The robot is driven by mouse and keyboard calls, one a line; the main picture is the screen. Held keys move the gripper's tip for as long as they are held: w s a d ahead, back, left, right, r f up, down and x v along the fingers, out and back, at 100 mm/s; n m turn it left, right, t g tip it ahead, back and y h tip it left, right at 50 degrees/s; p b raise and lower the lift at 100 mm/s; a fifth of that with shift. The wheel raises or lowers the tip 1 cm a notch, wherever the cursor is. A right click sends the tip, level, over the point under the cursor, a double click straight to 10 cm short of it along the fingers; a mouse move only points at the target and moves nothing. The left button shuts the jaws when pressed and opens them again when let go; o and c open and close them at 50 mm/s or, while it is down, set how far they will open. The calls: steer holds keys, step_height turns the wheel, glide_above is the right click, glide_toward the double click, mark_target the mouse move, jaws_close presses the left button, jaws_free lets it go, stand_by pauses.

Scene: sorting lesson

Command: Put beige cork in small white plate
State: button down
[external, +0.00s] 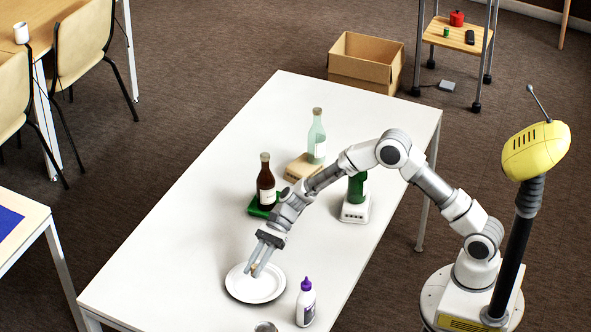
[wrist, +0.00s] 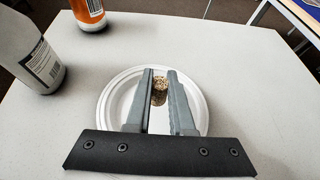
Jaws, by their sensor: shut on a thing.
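The beige cork (wrist: 160,84) is speckled and sits between the fingers of my gripper (wrist: 159,82) in the wrist view. My gripper (external: 257,271) is shut on it over the small white plate (external: 268,292) in the external view. There the cork (external: 254,267) is a tiny tan spot at the fingertips. The plate's rim (wrist: 112,96) shows around the fingers in the wrist view. The cork looks to be within the plate's outline; I cannot tell whether it touches the plate.
A white bottle with a purple cap (external: 306,303) stands right of the plate, with a can top (external: 265,327) nearby. A brown bottle (external: 266,183), a pale bottle (external: 316,138) and a white device (external: 356,209) stand farther back. The table's left side (external: 190,220) is clear.

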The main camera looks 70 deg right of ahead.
mark_target(256, 285)
steer(key=shift+f+b, duration=0.7)
steer(key=shift+f, duration=1.25)
steer(key=shift+f, duration=0.2)
steer(key=c, duration=0.8)
jaws_free()
steer(key=shift+r, duration=0.1)
